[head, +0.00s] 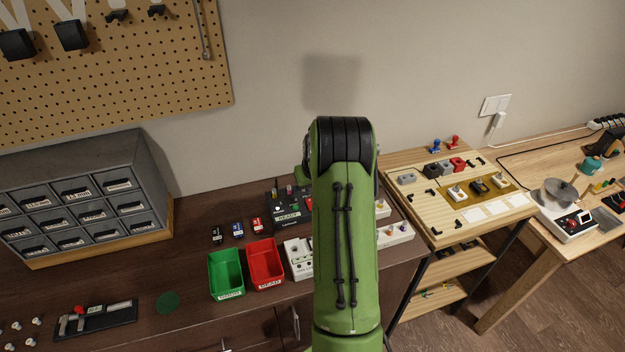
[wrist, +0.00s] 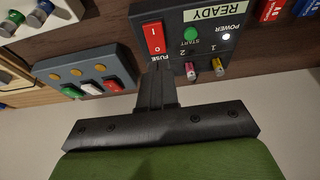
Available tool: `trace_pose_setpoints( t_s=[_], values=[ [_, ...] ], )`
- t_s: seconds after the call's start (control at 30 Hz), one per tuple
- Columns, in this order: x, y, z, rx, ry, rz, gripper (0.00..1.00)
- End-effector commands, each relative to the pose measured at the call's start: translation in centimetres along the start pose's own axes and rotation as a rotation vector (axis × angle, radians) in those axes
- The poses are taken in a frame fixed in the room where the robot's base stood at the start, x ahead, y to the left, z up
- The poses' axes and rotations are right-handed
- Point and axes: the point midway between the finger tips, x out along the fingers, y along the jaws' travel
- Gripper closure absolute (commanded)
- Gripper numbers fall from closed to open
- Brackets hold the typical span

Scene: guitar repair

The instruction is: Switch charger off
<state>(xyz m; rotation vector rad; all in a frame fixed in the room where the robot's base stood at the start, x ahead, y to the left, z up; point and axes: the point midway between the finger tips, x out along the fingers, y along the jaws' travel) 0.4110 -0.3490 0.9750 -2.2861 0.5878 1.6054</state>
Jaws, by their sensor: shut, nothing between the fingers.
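The charger is a dark box labelled READY, partly behind my arm in the head view (head: 286,213) and close up in the wrist view (wrist: 206,50). Its red rocker switch (wrist: 154,38) with white marks sits beside the FUSE label. A green START button (wrist: 190,33) and a bright white POWER light (wrist: 225,36) show beside it. Pink and yellow cells sit by the numbers 1 and 2. My gripper (wrist: 158,68) is shut and empty, its fingertips right at the near edge of the red switch. I cannot tell whether they touch it.
A blue-grey box (wrist: 83,72) with yellow round buttons and coloured cells stands beside the charger in the wrist view. In the head view, a green bin (head: 226,275) and a red bin (head: 265,264) stand in front, with several small cells behind them.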

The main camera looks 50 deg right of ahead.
Motion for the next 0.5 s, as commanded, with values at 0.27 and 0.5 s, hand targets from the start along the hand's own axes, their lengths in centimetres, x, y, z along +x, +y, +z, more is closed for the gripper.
trace_pose_setpoints(
  t_s=[0.27, 0.5],
  values=[
    [3.3, 0.0, 0.8, 0.0, 0.0, 0.0, 1.0],
    [3.5, 0.0, 0.8, 0.0, 0.001, 0.0, 1.0]
  ],
)
